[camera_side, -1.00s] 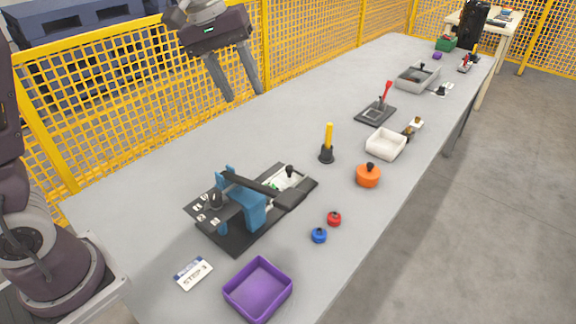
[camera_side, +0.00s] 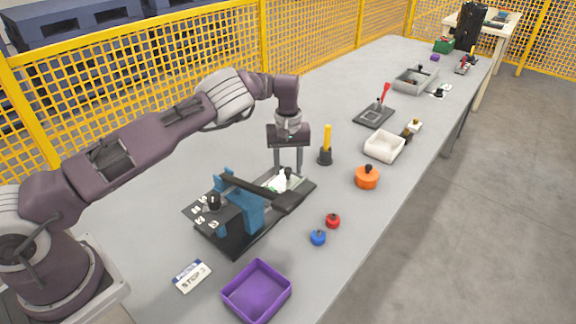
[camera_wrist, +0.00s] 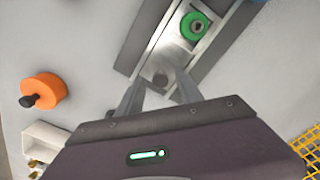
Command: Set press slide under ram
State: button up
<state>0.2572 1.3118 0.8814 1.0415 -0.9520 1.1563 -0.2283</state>
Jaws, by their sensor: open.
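The press (camera_side: 240,210) stands on a dark base plate, with a blue frame and a long dark lever arm across it. The pale press slide (camera_side: 272,184) lies in the channel on the far right side of the base, clear of the blue frame, with a green part on it. The wrist view shows the slide (camera_wrist: 178,43) with a green ring (camera_wrist: 196,27) near the top. My gripper (camera_side: 288,172) points down over the slide's outer end, open, its fingers either side of the slide's dark knob (camera_wrist: 160,79). I cannot tell whether they touch it. The ram is hidden.
A black holder with a yellow handle (camera_side: 327,140) stands close right of my gripper. An orange knobbed part (camera_side: 367,178), red (camera_side: 333,221) and blue (camera_side: 318,237) knobs, a white tray (camera_side: 384,148) and a purple tray (camera_side: 257,291) lie around. A yellow fence runs behind the table.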

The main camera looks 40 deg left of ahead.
grip_shut()
dwell(1.4)
